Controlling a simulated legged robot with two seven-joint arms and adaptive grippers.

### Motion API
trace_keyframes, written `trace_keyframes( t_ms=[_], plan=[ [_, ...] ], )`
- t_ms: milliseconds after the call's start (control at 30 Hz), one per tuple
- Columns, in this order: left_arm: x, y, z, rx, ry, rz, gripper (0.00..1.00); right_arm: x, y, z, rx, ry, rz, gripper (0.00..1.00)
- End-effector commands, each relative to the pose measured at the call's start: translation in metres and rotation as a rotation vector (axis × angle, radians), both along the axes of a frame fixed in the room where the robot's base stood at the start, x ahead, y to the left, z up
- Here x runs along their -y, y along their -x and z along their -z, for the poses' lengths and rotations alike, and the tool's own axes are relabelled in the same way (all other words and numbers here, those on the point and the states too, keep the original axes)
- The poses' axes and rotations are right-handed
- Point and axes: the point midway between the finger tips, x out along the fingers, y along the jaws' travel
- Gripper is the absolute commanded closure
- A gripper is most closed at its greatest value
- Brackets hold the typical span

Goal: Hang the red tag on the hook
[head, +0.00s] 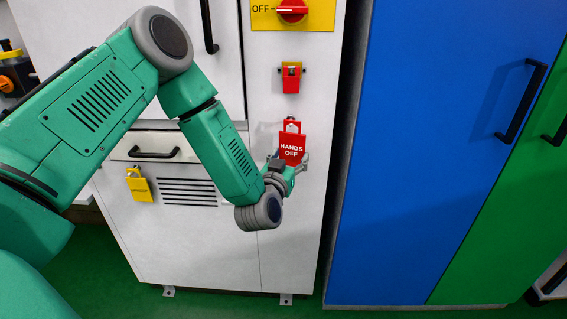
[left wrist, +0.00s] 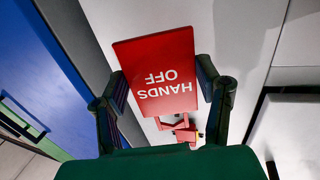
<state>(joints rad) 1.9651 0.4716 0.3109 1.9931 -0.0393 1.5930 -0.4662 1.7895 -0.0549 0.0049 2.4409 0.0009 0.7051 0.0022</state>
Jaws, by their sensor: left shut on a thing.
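The red tag (head: 291,150) reads "HANDS OFF" and stands about upright in the head view, with a narrower holed piece at its top. My left gripper (head: 287,165) is shut on the tag, low on the white cabinet's narrow right panel. In the left wrist view the tag (left wrist: 157,75) shows upside down between the two fingers (left wrist: 165,88). A small dark fixture with a red piece hanging on it (head: 291,80) is on the panel above the tag. I cannot tell for sure which part is the hook. My right gripper is not in view.
A red switch on a yellow plate (head: 292,12) is at the top of the panel. A yellow tag (head: 139,188) hangs on the white cabinet (head: 240,270) at left. A blue cabinet (head: 420,170) and a green one (head: 500,220) stand at right. Black handles (head: 522,100) stick out.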

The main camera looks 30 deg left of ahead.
Motion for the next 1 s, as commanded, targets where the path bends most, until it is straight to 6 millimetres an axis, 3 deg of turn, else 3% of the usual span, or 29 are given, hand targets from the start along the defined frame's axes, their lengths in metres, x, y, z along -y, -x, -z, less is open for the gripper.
trace_keyframes(
  t_ms=[133, 267, 467, 567, 1000],
  plan=[
    [-0.011, -0.008, 0.004, 0.002, 0.006, -0.001, 0.64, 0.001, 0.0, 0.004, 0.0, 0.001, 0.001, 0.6],
    [-0.021, -0.015, 0.007, 0.001, 0.011, -0.004, 0.78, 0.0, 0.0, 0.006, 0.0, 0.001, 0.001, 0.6],
    [-0.026, -0.021, 0.015, -0.002, 0.012, -0.003, 0.78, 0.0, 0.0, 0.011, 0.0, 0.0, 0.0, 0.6],
    [-0.024, -0.023, 0.016, -0.005, 0.009, -0.004, 0.87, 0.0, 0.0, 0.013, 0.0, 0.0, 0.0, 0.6],
    [-0.024, -0.024, 0.02, -0.008, 0.009, -0.001, 0.88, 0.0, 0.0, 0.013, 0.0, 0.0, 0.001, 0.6]
  ],
)
